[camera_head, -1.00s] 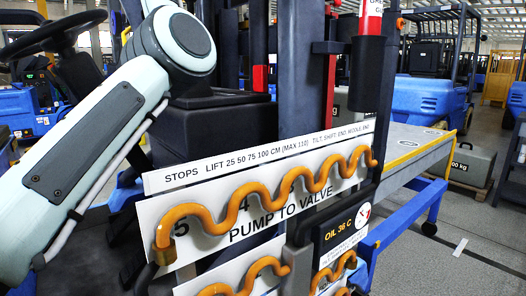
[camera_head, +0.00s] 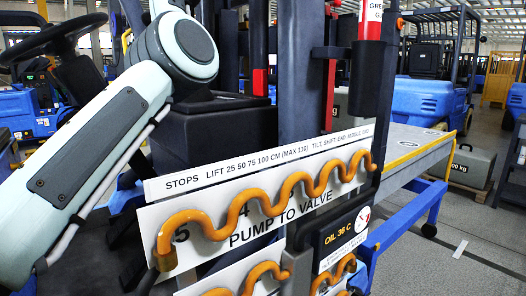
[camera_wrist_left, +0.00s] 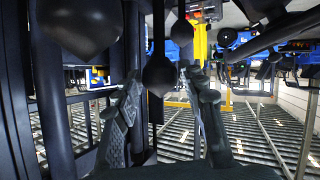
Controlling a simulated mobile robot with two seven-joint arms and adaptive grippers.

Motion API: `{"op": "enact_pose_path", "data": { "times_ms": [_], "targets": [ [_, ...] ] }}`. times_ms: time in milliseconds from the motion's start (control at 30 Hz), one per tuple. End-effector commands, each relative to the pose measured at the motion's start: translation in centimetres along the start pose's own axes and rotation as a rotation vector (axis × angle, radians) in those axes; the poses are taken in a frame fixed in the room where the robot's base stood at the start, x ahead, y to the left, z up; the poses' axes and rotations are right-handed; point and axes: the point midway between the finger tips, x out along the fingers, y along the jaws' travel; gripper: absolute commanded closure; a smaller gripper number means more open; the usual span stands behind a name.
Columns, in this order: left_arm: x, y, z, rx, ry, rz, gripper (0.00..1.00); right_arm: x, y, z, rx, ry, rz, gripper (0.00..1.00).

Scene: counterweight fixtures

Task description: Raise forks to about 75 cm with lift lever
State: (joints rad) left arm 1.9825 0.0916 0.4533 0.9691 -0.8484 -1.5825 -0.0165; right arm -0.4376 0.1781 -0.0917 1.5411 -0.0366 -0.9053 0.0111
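In the left wrist view, my left gripper (camera_wrist_left: 163,95) has its two fingers apart. A dark ball-shaped lever knob (camera_wrist_left: 158,75) shows between the fingertips; I cannot tell whether it touches them. Another dark knob (camera_wrist_left: 182,32) is just above it, and a large one (camera_wrist_left: 80,25) is close at upper left. No label shows which is the lift lever. In the head view, my left arm comes in from the left, and its gripper is hidden. A white sign (camera_head: 160,188) reads "STOPS LIFT 25 50 75 100 CM (MAX 110)". The forks cannot be made out. My right gripper is not in view.
An orange wavy hose (camera_head: 300,182) crosses the "PUMP TO VALVE" panel. An oil gauge (camera_head: 362,219) reads 36 C. Dark mast columns (camera_head: 300,70) stand close ahead. A steering wheel (camera_head: 50,38) is at upper left, and a grey platform (camera_head: 400,150) is at the right.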

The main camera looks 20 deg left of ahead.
Motion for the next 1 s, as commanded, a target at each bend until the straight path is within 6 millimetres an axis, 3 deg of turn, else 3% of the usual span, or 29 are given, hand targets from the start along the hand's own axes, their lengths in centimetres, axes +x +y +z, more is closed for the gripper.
{"op": "enact_pose_path", "data": {
  "times_ms": [100, 467, 1000],
  "targets": [
    [0.0, 0.0, 0.0, 0.000, 0.000, 0.000, 0.41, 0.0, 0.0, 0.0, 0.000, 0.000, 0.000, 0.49],
    [-0.6, 0.0, 0.0, 0.000, 0.001, 0.000, 0.41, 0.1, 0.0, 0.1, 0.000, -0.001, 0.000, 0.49],
    [-8.7, 0.0, 0.0, 0.000, 0.001, 0.001, 0.41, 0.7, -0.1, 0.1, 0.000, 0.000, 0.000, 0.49]
  ]
}}
